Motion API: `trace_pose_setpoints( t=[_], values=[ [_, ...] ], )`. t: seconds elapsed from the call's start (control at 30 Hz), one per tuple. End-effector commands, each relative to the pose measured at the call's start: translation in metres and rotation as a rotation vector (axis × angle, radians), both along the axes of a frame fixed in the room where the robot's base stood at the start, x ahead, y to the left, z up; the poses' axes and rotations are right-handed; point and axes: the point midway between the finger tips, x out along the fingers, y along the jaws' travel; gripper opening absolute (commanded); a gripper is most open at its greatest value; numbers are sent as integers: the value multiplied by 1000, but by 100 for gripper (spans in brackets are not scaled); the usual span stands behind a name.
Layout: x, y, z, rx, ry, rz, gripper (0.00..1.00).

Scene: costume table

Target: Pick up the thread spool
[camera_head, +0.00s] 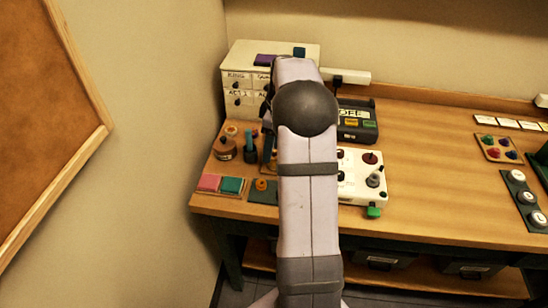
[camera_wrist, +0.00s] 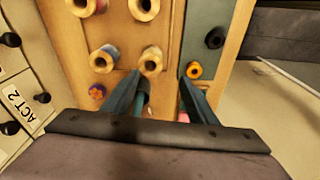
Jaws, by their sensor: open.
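Several thread spools stand at the left end of the table. I cannot tell which spool the task means. An orange ring (camera_wrist: 194,70) sits on a grey-green strip by my right fingertip; it also shows in the head view (camera_head: 261,184). My gripper (camera_wrist: 161,78) is open, its two dark fingers apart, with no object clearly held. In the head view my arm hides most of it.
A white drawer cabinet (camera_head: 240,85) stands behind the spools by the wall. Pink (camera_head: 208,182) and green (camera_head: 231,185) pads lie at the front left edge. A white control box (camera_head: 362,178) with knobs stands right of my arm. The table's middle right is clear.

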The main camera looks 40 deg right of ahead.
Motion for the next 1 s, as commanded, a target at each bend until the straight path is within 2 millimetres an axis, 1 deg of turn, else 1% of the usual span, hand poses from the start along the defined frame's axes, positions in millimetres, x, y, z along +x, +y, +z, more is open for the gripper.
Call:
trace_pose_setpoints(
  t=[0.03, 0.1, 0.23, 0.37, 0.63, 0.87, 1.0],
  values=[
    [0, -10, 3, 3, -3, 18, 52],
    [0, -18, 5, 5, -5, 45, 52],
    [0, -26, 8, 7, -8, 69, 52],
    [0, -26, 7, 8, -9, 74, 52],
    [2, -23, -11, 9, -8, 73, 52],
    [3, -22, -17, 9, -8, 73, 52],
    [5, -20, -31, 10, -6, 73, 52]
  ],
)
